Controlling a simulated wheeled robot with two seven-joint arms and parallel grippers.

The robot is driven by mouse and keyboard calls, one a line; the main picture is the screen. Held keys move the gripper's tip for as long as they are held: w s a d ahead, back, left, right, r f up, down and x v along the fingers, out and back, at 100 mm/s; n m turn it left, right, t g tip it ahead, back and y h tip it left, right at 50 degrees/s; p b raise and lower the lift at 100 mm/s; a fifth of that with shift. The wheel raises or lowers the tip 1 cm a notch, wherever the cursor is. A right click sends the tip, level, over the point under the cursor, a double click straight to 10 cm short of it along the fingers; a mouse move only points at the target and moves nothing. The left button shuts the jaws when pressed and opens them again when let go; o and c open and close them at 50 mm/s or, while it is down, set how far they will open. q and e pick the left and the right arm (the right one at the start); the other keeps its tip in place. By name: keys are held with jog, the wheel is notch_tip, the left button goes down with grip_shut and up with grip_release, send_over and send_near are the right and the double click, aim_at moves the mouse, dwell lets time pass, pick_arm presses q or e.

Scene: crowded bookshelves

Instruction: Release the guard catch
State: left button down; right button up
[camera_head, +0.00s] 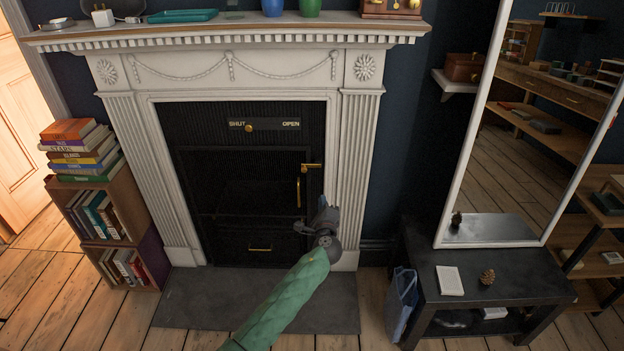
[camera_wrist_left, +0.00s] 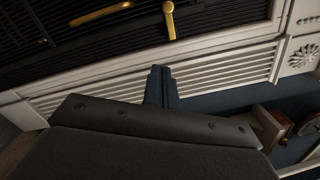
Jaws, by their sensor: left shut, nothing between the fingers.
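The fireplace guard (camera_head: 245,185) is a dark mesh front inside the white surround. A brass catch (camera_head: 312,166) sits at its upper right edge, lying horizontally, and a vertical brass handle (camera_head: 298,191) hangs just below it. In the left wrist view a brass lever (camera_wrist_left: 169,20) and a brass bar (camera_wrist_left: 100,14) show at the top. My left gripper (camera_head: 325,212) is in front of the guard's right side, below the catch and apart from it. Its fingers (camera_wrist_left: 161,84) are together and empty. My right gripper is in neither view.
A plate marked SHUT and OPEN with a brass knob (camera_head: 249,128) toward SHUT is above the guard. A lower drawer handle (camera_head: 260,249) is brass. Stacked books (camera_head: 82,150) stand left. A black low table (camera_head: 490,292) and mirror (camera_head: 520,120) stand right.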

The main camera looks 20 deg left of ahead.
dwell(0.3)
pick_arm(q)
jog(key=w+a+r+p, duration=0.2)
jog(key=w+a, duration=0.5)
jog(key=w, duration=0.2)
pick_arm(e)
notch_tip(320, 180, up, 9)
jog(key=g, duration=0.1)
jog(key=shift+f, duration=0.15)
pick_arm(q)
jog(key=shift+r, duration=0.1)
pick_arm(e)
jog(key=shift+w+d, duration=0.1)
